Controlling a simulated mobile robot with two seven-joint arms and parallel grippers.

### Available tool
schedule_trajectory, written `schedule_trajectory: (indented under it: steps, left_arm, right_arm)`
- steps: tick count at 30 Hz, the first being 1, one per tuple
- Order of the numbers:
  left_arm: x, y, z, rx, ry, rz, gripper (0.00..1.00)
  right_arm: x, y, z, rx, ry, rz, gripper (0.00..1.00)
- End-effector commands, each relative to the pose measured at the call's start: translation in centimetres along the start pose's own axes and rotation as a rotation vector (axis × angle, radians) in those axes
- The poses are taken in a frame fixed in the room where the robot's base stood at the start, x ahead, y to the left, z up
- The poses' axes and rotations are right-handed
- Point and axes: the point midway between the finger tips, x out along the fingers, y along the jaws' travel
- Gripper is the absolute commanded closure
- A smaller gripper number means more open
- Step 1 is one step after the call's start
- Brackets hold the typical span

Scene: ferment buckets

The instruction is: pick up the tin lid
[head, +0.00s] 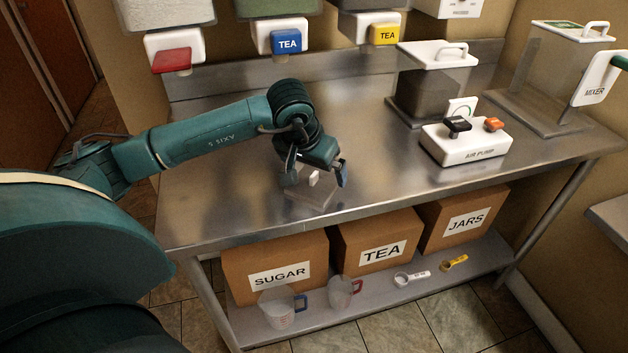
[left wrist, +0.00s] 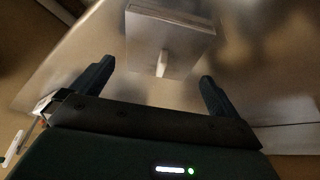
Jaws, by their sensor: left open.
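The tin lid (head: 305,192) is a square, grey metal plate with a small white upright handle in its middle. It lies on the steel table (head: 225,205) near the front edge. In the left wrist view the lid (left wrist: 194,40) is at the top centre, with its white handle (left wrist: 162,62) pointing toward me. My left gripper (head: 316,176) is open, just above the lid and partly in front of it. In the left wrist view its two fingers (left wrist: 155,83) stand apart on either side of the handle, with nothing between them. My right gripper is not in view.
A white air pump (head: 462,147) and a dark container with a white lid (head: 432,90) stand to the right. Wall dispensers (head: 285,38) hang at the back. Cardboard boxes (head: 275,262) and measuring cups (head: 283,308) sit on the lower shelf. The table's left part is clear.

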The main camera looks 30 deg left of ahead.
Motion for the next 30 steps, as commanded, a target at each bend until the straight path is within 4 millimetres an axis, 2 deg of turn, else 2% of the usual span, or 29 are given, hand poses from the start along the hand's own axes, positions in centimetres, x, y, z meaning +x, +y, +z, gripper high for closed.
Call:
schedule_trajectory:
  steps: [4, 12, 26, 30]
  left_arm:
    - [1.7, 0.1, 0.0, 0.0, -0.002, 0.001, 0.0]
    - [2.0, 0.1, 0.0, 0.0, 0.001, 0.001, 0.0]
    - [2.0, 0.0, 0.0, 0.0, 0.001, 0.001, 0.37]
    - [2.0, 0.0, -0.1, 0.0, 0.001, 0.001, 0.39]
  right_arm:
    - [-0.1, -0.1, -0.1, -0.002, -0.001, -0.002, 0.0]
    - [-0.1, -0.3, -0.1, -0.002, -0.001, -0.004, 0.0]
    - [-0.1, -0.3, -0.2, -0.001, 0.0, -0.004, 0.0]
    - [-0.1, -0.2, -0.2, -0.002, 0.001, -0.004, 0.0]
